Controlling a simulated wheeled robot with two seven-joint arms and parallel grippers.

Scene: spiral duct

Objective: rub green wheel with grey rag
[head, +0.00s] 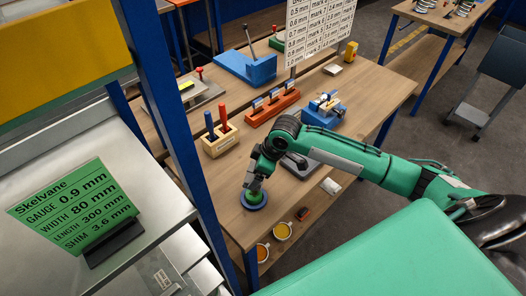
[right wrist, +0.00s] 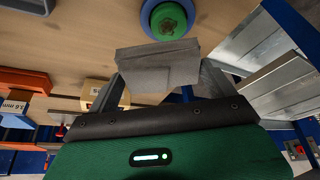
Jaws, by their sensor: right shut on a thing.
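The green wheel shows in the right wrist view (right wrist: 170,22) as a green disc inside a blue ring. In the head view the wheel (head: 254,201) is near the front left of the wooden bench, directly below my right gripper (head: 257,184). In the right wrist view my right gripper (right wrist: 160,80) is shut on the grey rag (right wrist: 157,66), a folded grey block across the fingertips. The rag is close to the wheel's edge; I cannot tell whether they touch. The rag is hardly visible in the head view. My left gripper is not in view.
A wooden holder (head: 220,141) with red and blue handles, an orange rack (head: 272,108) and a blue vise (head: 322,110) stand behind on the bench. A blue post (head: 165,95) and metal shelf (head: 150,190) stand left.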

